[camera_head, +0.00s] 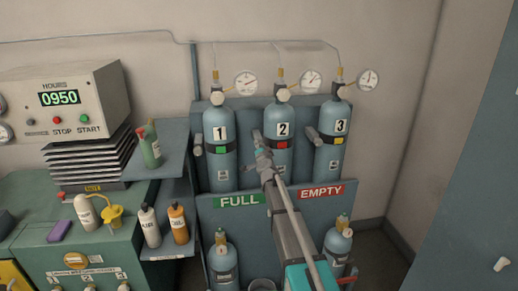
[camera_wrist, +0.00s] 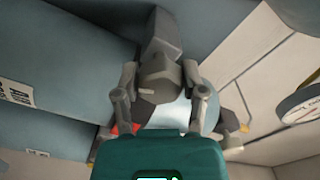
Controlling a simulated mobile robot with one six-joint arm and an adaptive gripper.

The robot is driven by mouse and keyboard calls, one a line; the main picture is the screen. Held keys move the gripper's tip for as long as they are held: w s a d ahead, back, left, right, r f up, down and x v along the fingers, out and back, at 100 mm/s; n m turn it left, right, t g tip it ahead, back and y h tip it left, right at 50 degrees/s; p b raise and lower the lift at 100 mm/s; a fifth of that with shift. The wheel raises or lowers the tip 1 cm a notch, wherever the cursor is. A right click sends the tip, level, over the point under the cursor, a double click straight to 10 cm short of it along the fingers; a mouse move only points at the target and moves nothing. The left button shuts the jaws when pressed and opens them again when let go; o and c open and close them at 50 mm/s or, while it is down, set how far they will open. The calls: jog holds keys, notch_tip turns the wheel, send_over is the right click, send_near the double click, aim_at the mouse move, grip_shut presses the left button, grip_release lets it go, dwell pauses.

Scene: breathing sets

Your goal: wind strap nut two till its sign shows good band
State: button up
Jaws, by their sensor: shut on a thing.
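Cylinder two (camera_head: 283,133) stands in the middle of the rack, with a black strap around it. The strap's sign (camera_head: 279,144) shows red in the head view. The grey strap nut two (camera_head: 257,137) is at the left side of this cylinder. My gripper (camera_head: 262,154) reaches it from the front and below. In the wrist view the fingers of my gripper (camera_wrist: 160,82) are closed on both sides of the grey nut (camera_wrist: 155,65). A bit of red (camera_wrist: 126,129) shows beside the left finger. The rest of the sign is hidden there.
Dial gauges (camera_head: 246,82) hang above. FULL (camera_head: 239,200) and EMPTY (camera_head: 321,191) boards are below. A bottle shelf (camera_head: 172,168) stands left.

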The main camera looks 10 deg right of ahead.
dwell(0.3)
jog(key=o, duration=1.1)
jog(key=shift+o, duration=0.2)
jog(key=s, duration=1.2)
